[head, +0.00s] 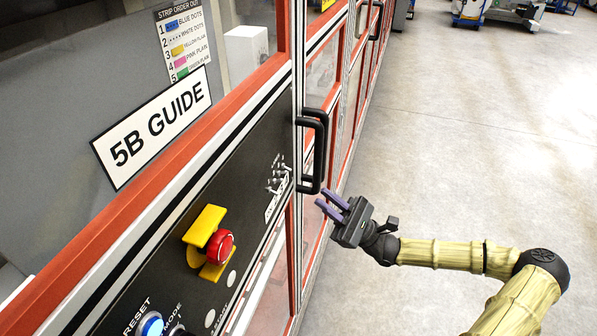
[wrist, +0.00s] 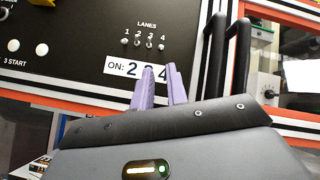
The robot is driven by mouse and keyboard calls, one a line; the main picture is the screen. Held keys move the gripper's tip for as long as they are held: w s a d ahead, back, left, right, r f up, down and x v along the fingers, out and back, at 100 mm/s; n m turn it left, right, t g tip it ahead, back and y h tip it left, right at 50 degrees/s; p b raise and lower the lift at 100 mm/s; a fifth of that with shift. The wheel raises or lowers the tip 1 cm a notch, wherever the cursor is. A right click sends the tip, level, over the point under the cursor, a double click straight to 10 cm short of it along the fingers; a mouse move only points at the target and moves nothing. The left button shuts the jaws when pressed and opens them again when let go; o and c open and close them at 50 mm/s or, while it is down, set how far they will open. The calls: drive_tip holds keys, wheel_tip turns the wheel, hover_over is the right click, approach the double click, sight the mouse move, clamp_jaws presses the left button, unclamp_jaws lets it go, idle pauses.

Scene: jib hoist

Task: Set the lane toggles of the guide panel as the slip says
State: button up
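The black guide panel (head: 240,190) runs along the machine front at the left. Its small metal lane toggles (head: 278,177) stand in a row under "LANES", numbered from 1; they also show in the wrist view (wrist: 143,43). Their up or down positions are too small to tell. The white slip (wrist: 118,67) below them reads "ON: 2", then a digit partly covered by a finger, then 4. My gripper (head: 322,198) is right of the panel near the door handle, its purple fingers apart and empty. In the wrist view the fingertips (wrist: 160,68) overlap the slip, below the toggles.
A black door handle (head: 314,150) sticks out between the toggles and my gripper. A red emergency button (head: 220,246) on a yellow plate and a blue reset button (head: 152,325) sit lower left. A strip order chart (head: 184,43) hangs above.

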sight(288, 169)
drive_tip(key=p+x, duration=0.2)
drive_tip(key=x, duration=0.7)
clamp_jaws()
